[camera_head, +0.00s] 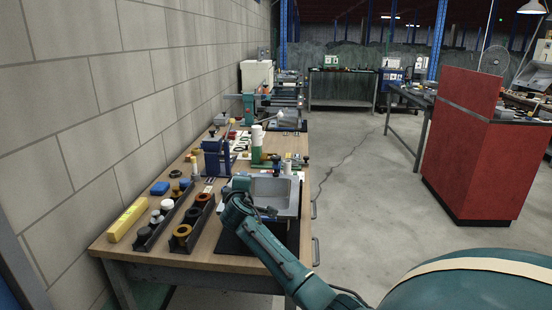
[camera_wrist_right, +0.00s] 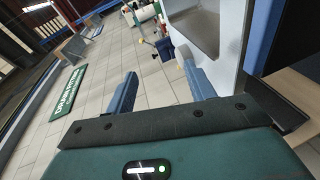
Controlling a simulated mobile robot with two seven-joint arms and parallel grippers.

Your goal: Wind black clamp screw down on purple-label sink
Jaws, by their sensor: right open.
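A grey sink (camera_head: 284,187) sits at the near right end of the workbench. Its label colour cannot be made out. A dark knobbed part (camera_head: 305,160) stands at its back right corner; I cannot tell if it is the black clamp screw. My right gripper (camera_head: 266,210) is over the near left part of the sink, partly hidden by my own arm. In the wrist view my right gripper (camera_wrist_right: 158,64) has its two blue fingers apart with nothing between them. A grey basin (camera_wrist_right: 197,25) shows beyond the right finger. My left gripper is out of view.
The wooden workbench (camera_head: 222,244) runs along a block wall. Dark racks with rings and caps (camera_head: 181,232), a yellow box (camera_head: 128,219) and a blue press-like stand (camera_head: 215,158) are left of the sink. Open floor (camera_head: 365,190) lies to the right, before a red cabinet (camera_head: 475,150).

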